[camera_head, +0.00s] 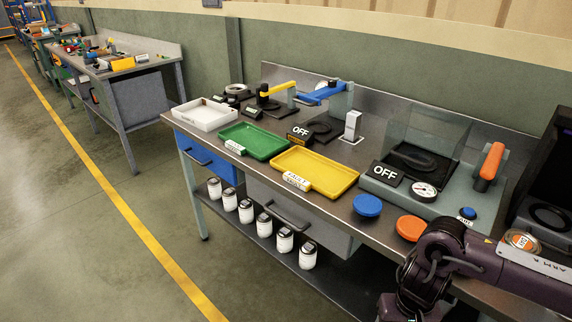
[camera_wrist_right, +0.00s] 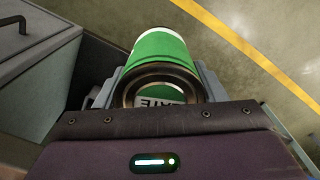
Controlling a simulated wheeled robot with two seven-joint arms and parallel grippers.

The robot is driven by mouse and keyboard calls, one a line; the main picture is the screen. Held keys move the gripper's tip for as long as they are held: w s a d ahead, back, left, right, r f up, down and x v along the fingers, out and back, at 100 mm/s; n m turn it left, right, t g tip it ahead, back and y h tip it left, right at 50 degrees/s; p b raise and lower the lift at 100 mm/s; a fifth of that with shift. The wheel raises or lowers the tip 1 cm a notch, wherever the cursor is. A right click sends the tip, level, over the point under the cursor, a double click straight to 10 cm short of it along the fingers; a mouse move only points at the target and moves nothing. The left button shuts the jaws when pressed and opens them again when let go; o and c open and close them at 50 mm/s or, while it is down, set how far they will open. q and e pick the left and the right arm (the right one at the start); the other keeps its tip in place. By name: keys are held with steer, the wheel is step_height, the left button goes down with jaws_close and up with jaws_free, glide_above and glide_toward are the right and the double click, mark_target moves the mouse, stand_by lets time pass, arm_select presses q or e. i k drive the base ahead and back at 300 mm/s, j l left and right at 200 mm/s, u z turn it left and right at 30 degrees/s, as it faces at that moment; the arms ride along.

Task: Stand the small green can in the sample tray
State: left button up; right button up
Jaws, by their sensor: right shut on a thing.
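My right gripper (camera_wrist_right: 158,85) is shut on a green can (camera_wrist_right: 162,48) with a white band at its far end. In the right wrist view the can lies between the two fingers, its ringed end towards the camera, over the floor beside a drawer unit. The head view does not show the can; my right arm bends down off the bottom edge at the lower right. Three trays stand on the bench: a white tray (camera_head: 178,116), a green tray (camera_head: 286,147) and a yellow tray (camera_head: 349,185). Their labels are too small to read, so I cannot tell which is the sample tray. My left gripper is out of view.
Several white cans (camera_head: 246,211) stand on the shelf under the bench. Right of the yellow tray are a blue disc (camera_head: 367,205), an orange disc (camera_head: 411,229) and a grey machine with an OFF sign (camera_head: 386,174). The left floor is clear.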

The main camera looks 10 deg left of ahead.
mark_target(195, 113)
steer(key=i+j, duration=0.15)
steer(key=j, duration=0.2)
steer(key=i+j, duration=0.2)
steer(key=j, duration=0.15)
steer(key=i+j, duration=0.15)
steer(key=j, duration=0.2)
steer(key=i+j, duration=0.15)
steer(key=j, duration=0.2)
steer(key=i+j, duration=0.2)
steer(key=j, duration=0.15)
steer(key=i+j, duration=0.15)
steer(key=j, duration=0.2)
steer(key=i+j, duration=0.15)
steer(key=j, duration=0.2)
